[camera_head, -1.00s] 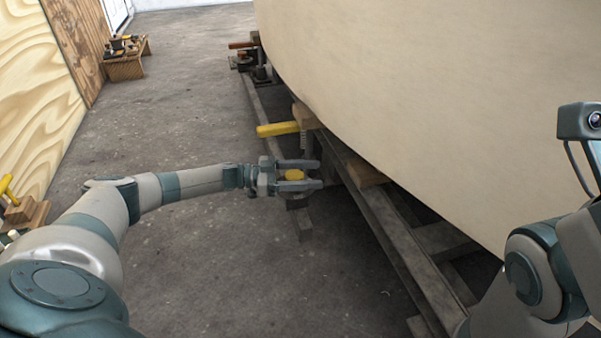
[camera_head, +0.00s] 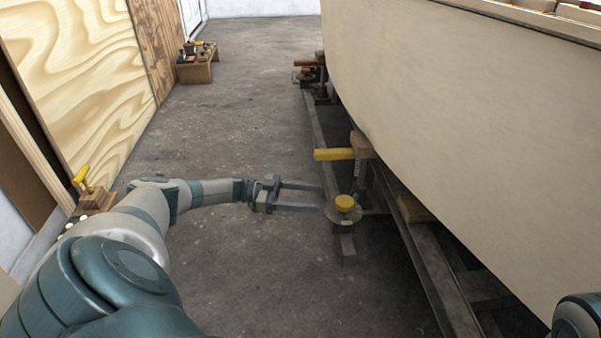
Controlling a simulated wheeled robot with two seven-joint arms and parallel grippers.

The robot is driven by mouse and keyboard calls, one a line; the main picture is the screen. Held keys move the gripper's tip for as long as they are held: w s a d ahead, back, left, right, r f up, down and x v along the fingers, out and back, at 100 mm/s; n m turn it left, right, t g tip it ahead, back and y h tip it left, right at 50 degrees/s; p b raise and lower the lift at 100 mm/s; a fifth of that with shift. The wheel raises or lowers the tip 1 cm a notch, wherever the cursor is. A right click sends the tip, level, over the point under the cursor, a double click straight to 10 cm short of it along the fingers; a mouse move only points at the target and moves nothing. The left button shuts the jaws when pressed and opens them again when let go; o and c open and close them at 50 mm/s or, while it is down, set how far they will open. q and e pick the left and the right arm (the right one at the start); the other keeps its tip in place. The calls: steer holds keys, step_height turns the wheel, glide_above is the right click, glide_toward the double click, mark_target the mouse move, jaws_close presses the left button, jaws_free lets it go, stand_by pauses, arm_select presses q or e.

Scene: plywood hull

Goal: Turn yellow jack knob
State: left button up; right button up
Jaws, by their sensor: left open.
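The yellow jack knob (camera_head: 345,203) is a small round knob on top of a grey jack base (camera_head: 343,216) beside the hull. A yellow bar (camera_head: 334,154) sticks out to the left above and behind it, by a wooden block under the hull. My left gripper (camera_head: 320,197) is open and empty, its two fingers pointing right.
The plywood hull (camera_head: 455,130) fills the right side, above long support beams (camera_head: 425,270). Plywood sheets (camera_head: 85,75) lean at the left. The floor (camera_head: 240,130) between is clear.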

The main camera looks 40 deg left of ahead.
arm_select(q)
steer(key=v, duration=0.2)
steer(key=shift+s+a, duration=0.15)
steer(key=shift+a, duration=0.1)
stand_by(0.6)
